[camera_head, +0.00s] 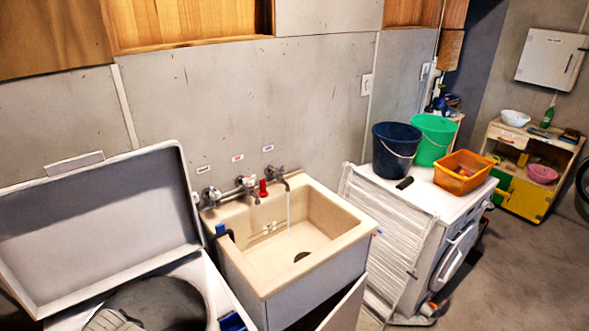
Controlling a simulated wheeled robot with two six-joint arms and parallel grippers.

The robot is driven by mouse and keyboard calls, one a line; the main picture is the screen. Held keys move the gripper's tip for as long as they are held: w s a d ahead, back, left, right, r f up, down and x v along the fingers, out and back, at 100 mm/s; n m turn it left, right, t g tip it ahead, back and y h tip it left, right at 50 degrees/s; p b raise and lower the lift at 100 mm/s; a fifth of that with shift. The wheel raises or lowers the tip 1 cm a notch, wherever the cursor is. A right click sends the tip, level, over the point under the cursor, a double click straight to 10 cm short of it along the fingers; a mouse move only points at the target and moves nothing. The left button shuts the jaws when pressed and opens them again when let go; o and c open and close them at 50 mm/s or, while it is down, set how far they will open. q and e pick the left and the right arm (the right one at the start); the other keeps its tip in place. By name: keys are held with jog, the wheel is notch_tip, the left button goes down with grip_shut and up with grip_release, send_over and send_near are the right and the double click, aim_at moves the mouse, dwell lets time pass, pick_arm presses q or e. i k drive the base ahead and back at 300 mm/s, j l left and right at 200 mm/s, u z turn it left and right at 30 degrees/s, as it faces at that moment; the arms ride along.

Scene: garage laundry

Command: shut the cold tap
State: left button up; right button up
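A cream sink (345,215) stands against the grey wall. A row of taps is above its back edge: a left tap (211,195), a middle tap (246,184) and a right tap (279,173). A thin stream of water (288,208) falls from the right tap into the basin. Small wall labels are above the taps: left (203,170), middle with reddish print (237,158) and right with bluish print (267,148). Their words are too small to read, so I cannot confirm which tap is cold. Neither of my grippers is in view.
A red object (263,188) stands on the sink's back rim. A washer with a raised lid (100,225) is at the left. A white machine (425,195) at the right bears dark and green buckets (434,140) and an orange basket (463,178). Floor at right is clear.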

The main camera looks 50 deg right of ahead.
aim_at(281, 171)
jog(key=k+l, duration=0.15)
jog(key=l, duration=0.2)
jog(key=k+l, duration=0.15)
jog(key=l, duration=0.2)
jog(key=k+l, duration=0.1)
jog(key=l, duration=0.25)
jog(key=k+l, duration=0.15)
jog(key=l, duration=0.15)
jog(key=k+l, duration=0.15)
jog(key=l, duration=0.2)
jog(key=i+l, duration=0.1)
jog(key=l, duration=1.05)
jog(key=i+l, duration=0.65)
